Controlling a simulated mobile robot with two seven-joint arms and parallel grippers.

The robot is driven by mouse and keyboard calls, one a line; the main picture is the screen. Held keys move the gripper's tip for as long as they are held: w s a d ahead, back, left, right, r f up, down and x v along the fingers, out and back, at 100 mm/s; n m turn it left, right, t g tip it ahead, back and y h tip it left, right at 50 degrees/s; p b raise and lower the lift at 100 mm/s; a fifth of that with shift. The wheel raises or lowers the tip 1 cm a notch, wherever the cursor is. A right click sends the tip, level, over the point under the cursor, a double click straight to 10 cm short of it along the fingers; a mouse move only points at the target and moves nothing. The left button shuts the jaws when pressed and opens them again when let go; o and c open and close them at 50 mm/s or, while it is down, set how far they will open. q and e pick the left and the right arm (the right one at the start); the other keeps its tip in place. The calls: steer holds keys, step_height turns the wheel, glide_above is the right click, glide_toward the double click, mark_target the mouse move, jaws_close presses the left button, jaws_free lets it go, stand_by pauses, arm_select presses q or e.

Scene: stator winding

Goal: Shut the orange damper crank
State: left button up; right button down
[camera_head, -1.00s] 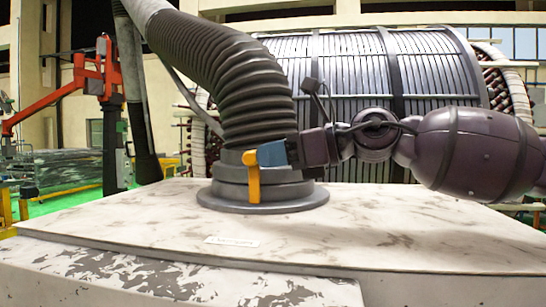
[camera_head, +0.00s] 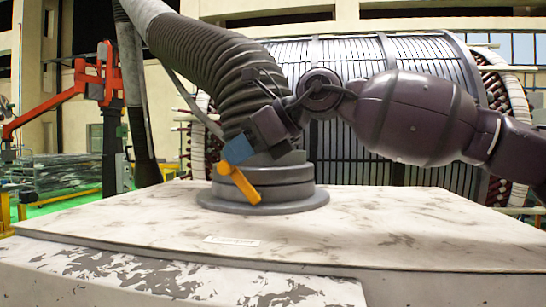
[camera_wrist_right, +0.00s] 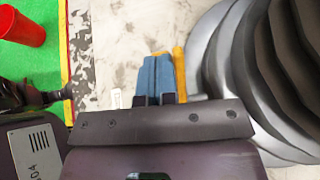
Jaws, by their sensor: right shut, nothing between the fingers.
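The orange damper crank (camera_head: 240,184) is on the front of the round grey collar at the base of the ribbed duct. It is tilted, running from upper left to lower right. My right gripper (camera_head: 238,150), with blue fingers, is shut and empty at the crank's upper end, and appears to touch it. In the right wrist view the crank (camera_wrist_right: 180,72) shows as an orange strip just right of the blue fingertips (camera_wrist_right: 157,62); most of it is hidden behind them. My left gripper is not in view.
The ribbed duct (camera_head: 215,65) rises from its collar (camera_head: 290,190) on a worn white tabletop (camera_head: 400,225). A pale label (camera_head: 232,241) lies in front. The large stator (camera_head: 440,65) stands behind. The tabletop's front and right are clear.

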mark_target(226, 169)
steer(key=shift+w+a+f+h, duration=0.1)
steer(key=shift+a+f+h, duration=0.05)
steer(key=shift+a, duration=0.25)
steer(key=shift+a+f+h, duration=0.1)
steer(key=shift+a+h, duration=0.05)
steer(key=shift+a, duration=0.25)
steer(key=shift+w+a+f+h, duration=0.1)
steer(key=shift+a+f+h, duration=0.1)
steer(key=shift+h, duration=0.2)
steer(key=shift+a+f, duration=0.45)
steer(key=shift+a, duration=0.2)
steer(key=shift+w+a+f, duration=0.15)
steer(key=shift+a+f, duration=0.05)
steer(key=shift+f, duration=0.05)
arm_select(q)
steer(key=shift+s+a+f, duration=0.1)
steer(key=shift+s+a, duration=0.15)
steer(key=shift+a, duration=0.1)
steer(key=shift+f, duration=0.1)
arm_select(e)
steer(key=shift+d, duration=0.1)
steer(key=shift+d+f+b, duration=0.35)
steer(key=shift+d+b, duration=0.15)
steer(key=shift+d, duration=0.15)
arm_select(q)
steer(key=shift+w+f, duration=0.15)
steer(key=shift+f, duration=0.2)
